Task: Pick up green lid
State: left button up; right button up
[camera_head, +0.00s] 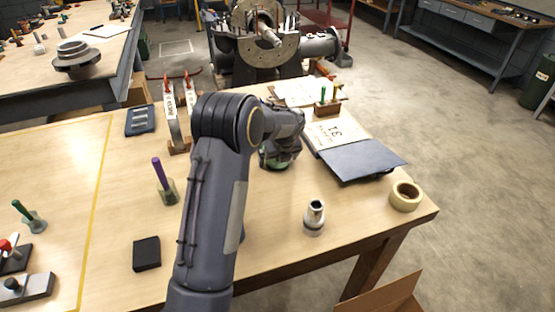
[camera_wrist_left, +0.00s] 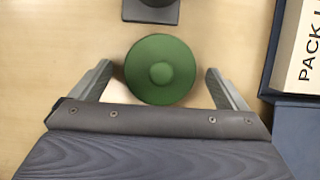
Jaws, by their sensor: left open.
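The green lid (camera_wrist_left: 160,68) shows in the left wrist view as a round disc with a raised knob at its centre. It lies between the two spread fingers of my left gripper (camera_wrist_left: 158,85), with a gap on each side. In the head view, my left gripper (camera_head: 279,163) points down over the table, and only a bit of green shows under it. Most of the lid is hidden there by my gripper and arm. My right gripper is in neither view.
A dark blue folder (camera_head: 358,160) lies to the right of my left gripper. A tape roll (camera_head: 405,196) and a metal socket (camera_head: 314,217) stand near the front edge. A holder with a purple-handled tool (camera_head: 166,185) and a black block (camera_head: 147,253) are to the left.

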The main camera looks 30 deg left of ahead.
pick_arm(q)
jog(key=c, duration=1)
jog(key=shift+r, duration=0.15)
